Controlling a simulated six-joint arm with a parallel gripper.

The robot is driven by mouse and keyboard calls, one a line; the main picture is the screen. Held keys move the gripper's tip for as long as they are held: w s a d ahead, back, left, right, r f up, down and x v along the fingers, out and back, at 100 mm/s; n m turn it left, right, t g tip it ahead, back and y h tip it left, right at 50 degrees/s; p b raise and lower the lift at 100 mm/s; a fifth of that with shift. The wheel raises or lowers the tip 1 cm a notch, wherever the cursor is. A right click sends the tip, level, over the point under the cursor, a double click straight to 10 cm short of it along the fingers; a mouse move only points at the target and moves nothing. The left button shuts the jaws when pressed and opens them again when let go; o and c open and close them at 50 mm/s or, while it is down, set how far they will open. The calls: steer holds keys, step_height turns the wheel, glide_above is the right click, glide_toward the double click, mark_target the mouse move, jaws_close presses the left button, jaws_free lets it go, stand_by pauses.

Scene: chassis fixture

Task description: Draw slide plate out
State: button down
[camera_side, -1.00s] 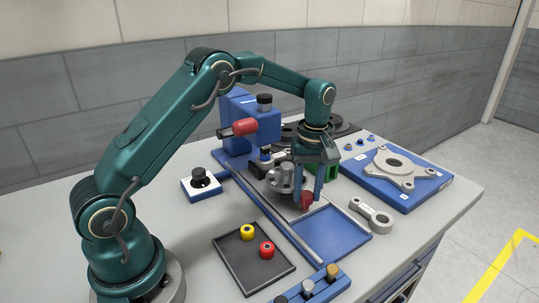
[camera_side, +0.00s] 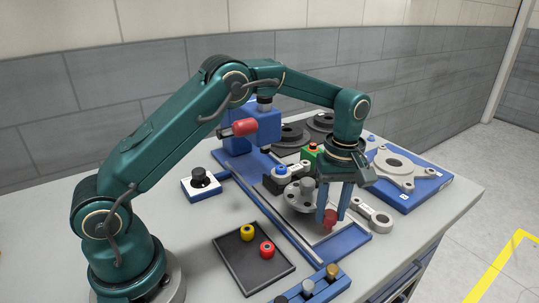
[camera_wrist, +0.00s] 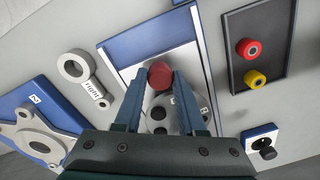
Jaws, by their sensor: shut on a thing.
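The grey slide plate (camera_side: 304,227) lies in the blue fixture base (camera_side: 352,246), drawn toward its front end. A strip of blue base shows in front of it. My gripper (camera_side: 331,214) points down at the plate's front, shut on the red knob (camera_side: 330,220). In the wrist view the knob (camera_wrist: 161,74) sits between my fingertips, and the plate (camera_wrist: 183,61) extends around it. A round grey flanged part (camera_side: 302,196) rides on the plate behind my fingers. The wrist view shows dark holes in it, partly hidden by my fingers.
A grey link (camera_side: 372,215) lies close to the right of the base. A dark tray (camera_side: 270,278) with a yellow and a red bushing is at left. A blue rack (camera_side: 312,290) stands in front. A blue board (camera_side: 430,187) with a grey bracket is at right.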

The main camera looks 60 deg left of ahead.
steer(key=shift+d, duration=1.2)
steer(key=c, duration=0.5)
jaws_free()
steer(key=shift+r, duration=2.55)
